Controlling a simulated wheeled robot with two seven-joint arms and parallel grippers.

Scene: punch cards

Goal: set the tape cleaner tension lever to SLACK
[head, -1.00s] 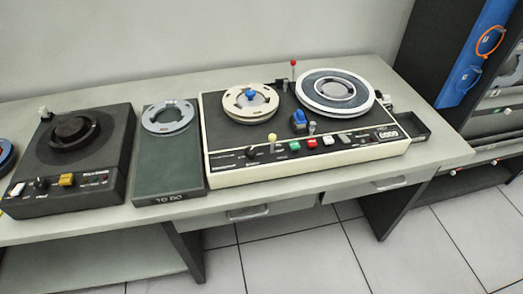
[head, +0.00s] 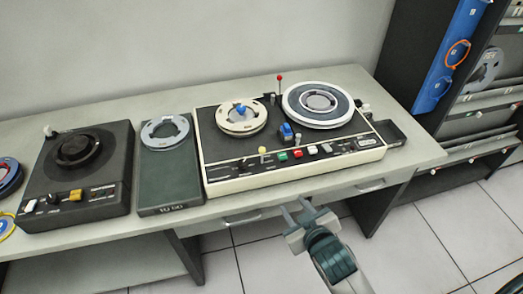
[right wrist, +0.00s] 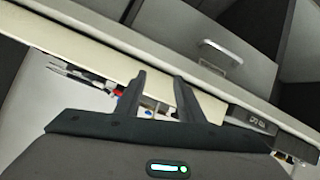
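The cream-edged tape machine (head: 220,184) with two reels stands on the bench. It carries a red-knobbed lever (head: 279,78) at the back, standing upright, and a yellow-knobbed lever (head: 262,150) at the front left of the panel. I cannot read labels that tell which is the tension lever or where SLACK is. My right gripper (head: 294,204) is open and empty in front of the machine's front edge, apart from it. Its two spread fingers show in the right wrist view (right wrist: 159,80). My left gripper is not in view.
A green TO DO tray (head: 168,185) with a reel (head: 165,131) stands left of the machine, then a black single-spindle unit (head: 108,150). A small black tray (head: 392,131) lies at the right. A drawer handle (head: 242,220) sticks out below the bench edge.

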